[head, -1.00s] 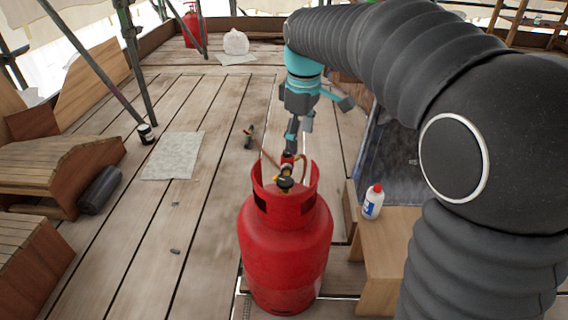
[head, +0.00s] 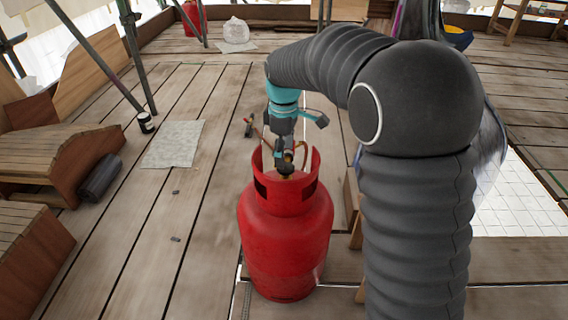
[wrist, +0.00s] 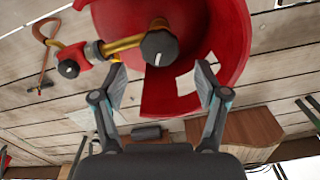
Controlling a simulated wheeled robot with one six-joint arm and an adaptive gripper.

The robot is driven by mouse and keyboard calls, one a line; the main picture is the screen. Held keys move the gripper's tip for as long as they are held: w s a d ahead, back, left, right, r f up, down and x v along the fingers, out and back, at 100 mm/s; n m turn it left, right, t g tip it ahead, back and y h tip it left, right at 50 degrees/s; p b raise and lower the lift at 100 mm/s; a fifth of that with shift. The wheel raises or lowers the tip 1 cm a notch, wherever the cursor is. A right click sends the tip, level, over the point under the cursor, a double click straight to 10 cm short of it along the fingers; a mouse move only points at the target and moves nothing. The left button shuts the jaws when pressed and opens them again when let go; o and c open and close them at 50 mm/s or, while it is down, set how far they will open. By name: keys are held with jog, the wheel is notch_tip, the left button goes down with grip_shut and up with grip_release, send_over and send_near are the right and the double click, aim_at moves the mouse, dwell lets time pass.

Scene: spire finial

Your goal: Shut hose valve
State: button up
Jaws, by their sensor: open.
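A red gas cylinder (head: 285,235) stands upright on the planks, with a raised collar around its top. Inside the collar, the wrist view shows a black round knob (wrist: 160,47) with a white mark on brass pipework. To its left, a red fitting with a smaller dark marked knob (wrist: 68,68) joins a hose. The hose leads to a torch (head: 249,127) lying on the deck.
Wooden steps (head: 60,155) and scaffold poles (head: 136,55) stand at the left. A second red can (head: 194,16) is at the back. Planks left of the cylinder are mostly clear.

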aim_at(286, 168)
jog(key=shift+f, duration=1.9)
jog(key=shift+c, duration=0.2)
jog(key=c, duration=1.1)
